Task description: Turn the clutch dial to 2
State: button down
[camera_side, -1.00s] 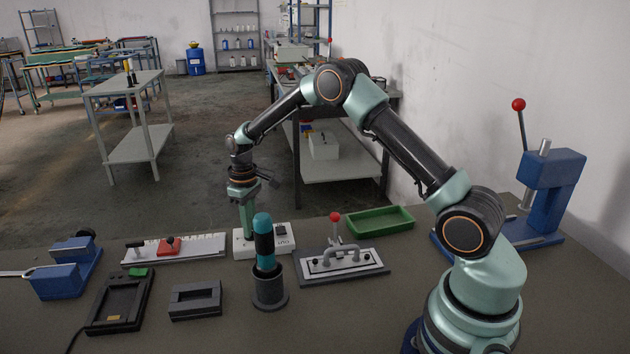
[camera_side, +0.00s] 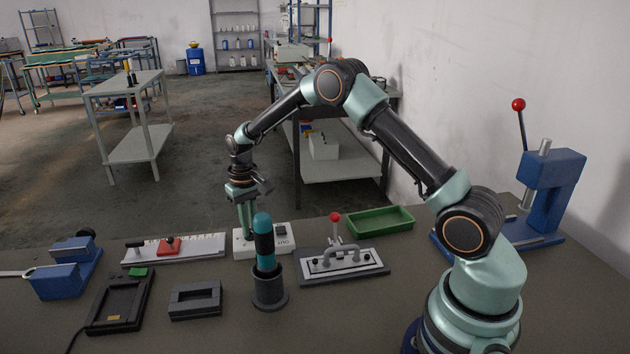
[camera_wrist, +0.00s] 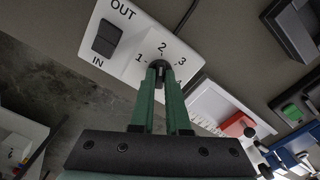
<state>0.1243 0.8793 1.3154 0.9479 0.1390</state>
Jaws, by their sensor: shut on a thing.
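The clutch dial (camera_wrist: 157,65) is a small dark knob on a white box (camera_wrist: 130,62) with the marks 1, 2 and 3 around it. My gripper (camera_wrist: 163,74) is shut on the dial, its green fingers on either side of it. The fingers hide part of the knob, and I cannot tell which number it points to. A black rocker switch (camera_wrist: 106,38) between OUT and IN is on the same box. In the side view my gripper (camera_side: 247,238) points down at the white box (camera_side: 283,248), and the dial is hidden there.
A teal-handled tool in a dark holder (camera_side: 269,290) stands in front of the box. A toggle clamp plate (camera_side: 340,270) and a green tray (camera_side: 380,221) are to the right. A white rail with a red slider (camera_side: 168,246) is to the left.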

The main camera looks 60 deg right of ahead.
jog(key=shift+r, duration=0.15)
jog(key=c, duration=0.9)
grip_release()
notch_tip(320, 180, up, 12)
